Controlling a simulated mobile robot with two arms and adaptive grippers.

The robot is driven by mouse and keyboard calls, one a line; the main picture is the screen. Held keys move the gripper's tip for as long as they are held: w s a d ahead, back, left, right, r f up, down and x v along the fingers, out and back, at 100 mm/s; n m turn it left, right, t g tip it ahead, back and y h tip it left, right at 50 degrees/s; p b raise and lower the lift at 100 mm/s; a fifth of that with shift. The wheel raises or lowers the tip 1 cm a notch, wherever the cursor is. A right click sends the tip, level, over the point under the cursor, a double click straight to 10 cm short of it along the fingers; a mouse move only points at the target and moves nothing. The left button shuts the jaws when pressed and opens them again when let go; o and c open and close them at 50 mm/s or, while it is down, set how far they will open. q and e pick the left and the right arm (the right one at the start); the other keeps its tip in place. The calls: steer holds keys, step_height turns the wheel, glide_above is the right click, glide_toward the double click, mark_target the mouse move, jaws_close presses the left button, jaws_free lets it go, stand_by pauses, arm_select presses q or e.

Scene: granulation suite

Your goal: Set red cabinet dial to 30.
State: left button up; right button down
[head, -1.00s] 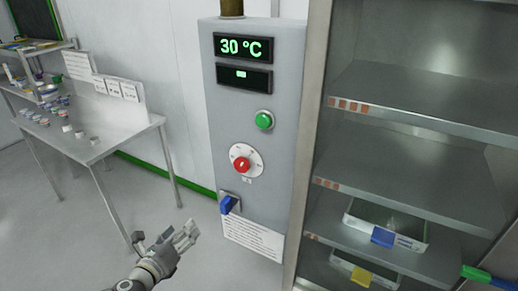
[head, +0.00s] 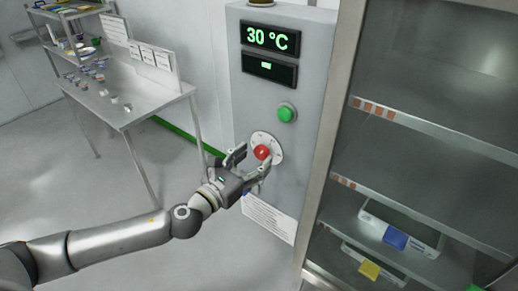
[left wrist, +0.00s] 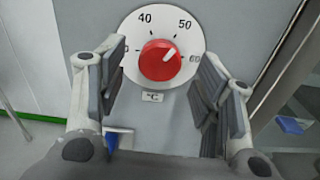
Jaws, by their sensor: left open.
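The red dial (head: 262,152) sits on a round white plate on the grey cabinet (head: 285,90). In the left wrist view the red dial (left wrist: 162,61) has a white mark pointing up and right, between 50 and 60. The 40, 50 and 60 show; the number at the left is partly covered by a finger. My left gripper (head: 252,162) is open in front of the dial. In the left wrist view its fingers (left wrist: 160,75) stand either side of the knob, with gaps visible. My right gripper is not in view.
The cabinet display (head: 270,38) reads 30 °C. A green button (head: 287,112) is above the dial; a blue handle (left wrist: 117,138) is below it. A shelf unit with a tray bearing a blue label (head: 395,239) stands right. A metal table (head: 125,100) stands left.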

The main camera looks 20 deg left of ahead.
mark_target(261, 152)
arm_select(q)
steer(key=shift+x, duration=1.25)
steer(key=shift+w, duration=0.15)
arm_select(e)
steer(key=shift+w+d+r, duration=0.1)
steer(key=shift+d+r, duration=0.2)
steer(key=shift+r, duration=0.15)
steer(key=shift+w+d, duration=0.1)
arm_select(q)
steer(key=c, duration=1)
